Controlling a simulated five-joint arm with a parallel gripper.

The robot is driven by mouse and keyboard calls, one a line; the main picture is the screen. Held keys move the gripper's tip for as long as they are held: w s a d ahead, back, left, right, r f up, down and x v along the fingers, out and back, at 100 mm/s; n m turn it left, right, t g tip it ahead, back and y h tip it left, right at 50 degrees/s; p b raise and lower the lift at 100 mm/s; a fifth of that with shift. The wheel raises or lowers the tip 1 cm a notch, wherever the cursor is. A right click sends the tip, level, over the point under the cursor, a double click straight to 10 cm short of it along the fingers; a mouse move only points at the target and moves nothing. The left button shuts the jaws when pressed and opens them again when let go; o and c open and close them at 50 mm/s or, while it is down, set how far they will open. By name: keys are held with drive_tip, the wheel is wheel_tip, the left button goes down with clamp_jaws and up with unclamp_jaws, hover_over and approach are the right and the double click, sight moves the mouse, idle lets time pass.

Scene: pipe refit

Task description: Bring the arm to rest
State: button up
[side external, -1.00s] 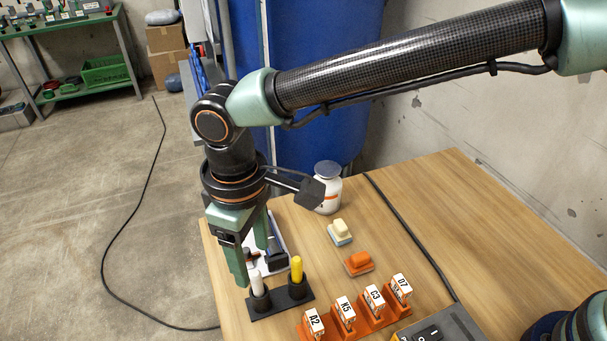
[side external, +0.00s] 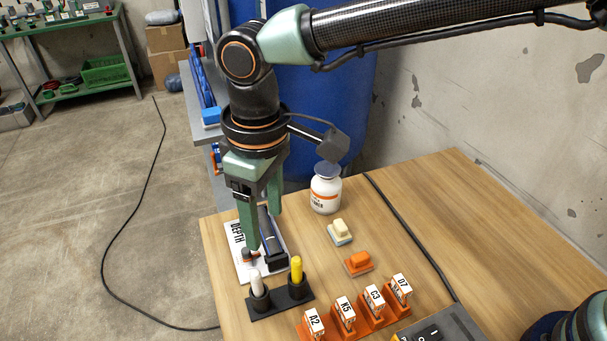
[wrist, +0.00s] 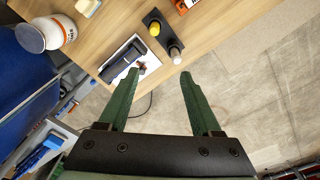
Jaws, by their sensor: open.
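My gripper (side external: 264,230) hangs from my arm above the left end of the wooden table (side external: 480,220), its green fingers pointing down. In the wrist view the two fingers of my gripper (wrist: 159,72) are spread apart with nothing between them. Below and behind them a white card marked DEPTH (side external: 237,236) lies on the table with a dark cylindrical tool (side external: 268,232) on it. The tool also shows in the wrist view (wrist: 123,62), beside the left finger.
A black holder (side external: 277,301) with a white and a yellow peg stands in front. A white jar (side external: 326,193), a cream block (side external: 340,230), an orange block (side external: 359,261) and an orange rack (side external: 340,332) of labelled tags stand to the right.

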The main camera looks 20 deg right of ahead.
drive_tip(key=w+d+r+m+t, duration=0.15)
drive_tip(key=d+r, duration=0.25)
drive_tip(key=d, duration=0.5)
drive_tip(key=w+d+r+m+t, duration=0.1)
drive_tip(key=w+d+r+m, duration=0.2)
drive_tip(key=d, duration=0.6)
drive_tip(key=s+d+m+t, duration=0.1)
drive_tip(key=s+d, duration=0.3)
drive_tip(key=d, duration=0.6)
drive_tip(key=s+d+m+t, duration=0.2)
drive_tip(key=s+d+m, duration=0.1)
drive_tip(key=d, duration=0.6)
drive_tip(key=shift+s+d+r+m, duration=0.15)
drive_tip(key=shift+s+d+m, duration=0.2)
drive_tip(key=shift+s, duration=0.4)
